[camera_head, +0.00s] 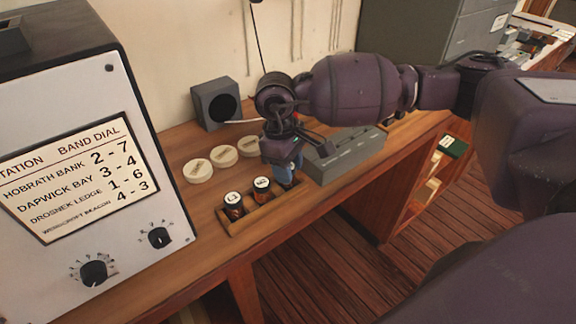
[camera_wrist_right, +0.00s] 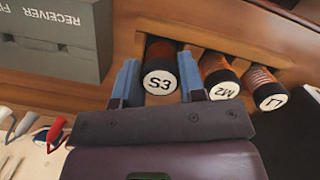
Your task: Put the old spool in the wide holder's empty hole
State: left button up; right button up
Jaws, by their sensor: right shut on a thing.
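My right gripper (camera_head: 283,172) is shut on a dark spool with a white end marked S3 (camera_wrist_right: 160,83), one blue finger on each side of it. The spool is at the right end of the wooden holder (camera_head: 235,226), in line with the other spools. I cannot tell whether it is seated in the hole or just above it; the gripper hides it in the head view. Two spools stand in the holder: M2 (camera_wrist_right: 224,90), also in the head view (camera_head: 262,188), and one marked L (camera_wrist_right: 270,96). My left gripper is not in view.
A grey receiver box (camera_head: 345,155) stands just right of the holder. Several white round discs (camera_head: 223,156) lie behind it, near a small speaker (camera_head: 215,103). A large dial cabinet (camera_head: 80,170) fills the left. The desk's front edge is close to the holder.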

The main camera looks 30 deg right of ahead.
jog(key=shift+f, duration=0.15)
jog(key=shift+b, duration=0.3)
dwell(0.5)
jog(key=shift+f+b, duration=0.15)
jog(key=shift+b, duration=0.15)
dwell(0.3)
dwell(0.4)
